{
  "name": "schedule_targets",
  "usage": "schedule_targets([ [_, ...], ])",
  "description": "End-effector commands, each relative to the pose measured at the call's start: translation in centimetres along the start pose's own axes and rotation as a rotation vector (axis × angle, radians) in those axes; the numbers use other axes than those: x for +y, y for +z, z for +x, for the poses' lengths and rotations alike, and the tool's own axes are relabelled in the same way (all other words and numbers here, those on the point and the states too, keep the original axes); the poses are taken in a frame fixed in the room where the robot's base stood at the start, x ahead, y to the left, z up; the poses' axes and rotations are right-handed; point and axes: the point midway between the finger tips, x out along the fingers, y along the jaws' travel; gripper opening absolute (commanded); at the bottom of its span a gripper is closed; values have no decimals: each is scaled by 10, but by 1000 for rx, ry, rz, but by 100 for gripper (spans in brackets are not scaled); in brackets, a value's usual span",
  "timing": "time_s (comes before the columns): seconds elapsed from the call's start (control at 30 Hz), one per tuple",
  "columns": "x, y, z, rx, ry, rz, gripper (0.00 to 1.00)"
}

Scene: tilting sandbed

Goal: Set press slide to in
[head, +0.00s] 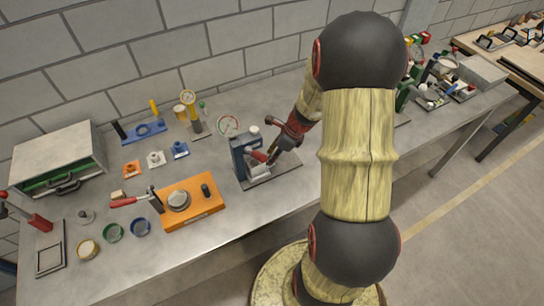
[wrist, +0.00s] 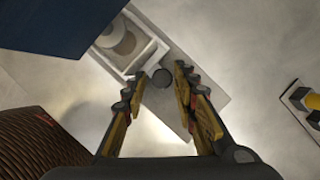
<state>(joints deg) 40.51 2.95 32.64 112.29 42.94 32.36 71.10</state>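The press (head: 241,158) stands mid-table in the head view, with a dark blue frame on a grey base plate (head: 283,178). Its blue frame (wrist: 60,22) fills the upper left of the wrist view. The pale slide (head: 258,173) sits low at the press; in the wrist view the slide (wrist: 149,57) is a light tray with a round recess and a dark round knob (wrist: 162,78) at its near end. My gripper (head: 274,155) is at the press. In the wrist view my gripper (wrist: 160,72) is open, its fingertips either side of the knob. Contact is not visible.
A brown ribbed grip (wrist: 38,145) is close at the wrist view's lower left. Bare table lies in front of the press.

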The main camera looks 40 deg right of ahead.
Motion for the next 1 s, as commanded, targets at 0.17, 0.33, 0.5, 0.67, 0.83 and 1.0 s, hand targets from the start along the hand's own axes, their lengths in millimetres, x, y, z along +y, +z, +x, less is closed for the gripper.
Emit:
schedule_targets([
  [0.17, -2, 0, -33, -2, -5, 0, 28],
  [0.33, -1, 0, -68, -2, -4, 1, 28],
  [0.5, -1, 0, -95, -2, -2, 1, 28],
  [0.67, 0, 0, -108, -1, 0, 0, 28],
  [0.83, 0, 0, -112, 0, 1, 1, 28],
  [1.0, 0, 0, -111, 0, 1, 1, 28],
])
